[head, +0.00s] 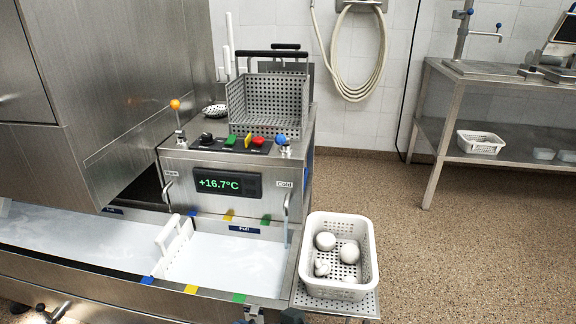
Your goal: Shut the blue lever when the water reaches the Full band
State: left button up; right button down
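The blue lever (281,139) is a blue ball on a short metal stem at the right of the steel control panel, above the "Cold" label (284,184). Its ball sits lower than the orange ball lever (175,104) at the left. Below it a curved spout (289,203) points down, with a thin pale bluish stream (285,236) under it. The dark blue "Full" band (244,229) is on the right basin's back wall. The pale water surface (222,262) appears close to the band's lower edge; exact contact is hard to tell.
A white divider with a handle (174,236) splits the basins. A white perforated basket (365,262) with several pale items stands right of the basin. A grey perforated basket (267,103) stands behind the panel. The display (227,184) reads +16.7°C. Open floor lies right.

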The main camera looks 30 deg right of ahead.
aim_at(283, 140)
jog(key=w+d+r+m+t, duration=0.2)
jog(key=w+r+m+t, duration=0.35)
jog(key=w+r, duration=0.2)
jog(key=w+d+r+m+t+h, duration=0.3)
jog(key=d+r+m+h, duration=0.25)
jog(key=d+m, duration=0.5)
jog(key=w+d+r+m+t+h, duration=0.25)
jog(key=d+r+m+h, duration=0.25)
jog(key=d+m+h, duration=0.5)
pick_arm(q)
jog(key=s+p+x, duration=0.1)
jog(key=p+x, duration=0.1)
jog(key=x, duration=0.6)
pick_arm(e)
jog(key=w+r+m+y, duration=0.2)
jog(key=w+r+y, duration=0.1)
jog(key=w+r, duration=0.4)
jog(key=shift+w, duration=1.9)
pick_arm(q)
jog(key=shift+d+f+p, duration=0.1)
jog(key=shift+d+p, duration=0.05)
jog(key=shift+p, duration=0.15)
pick_arm(e)
jog(key=shift+d, duration=0.1)
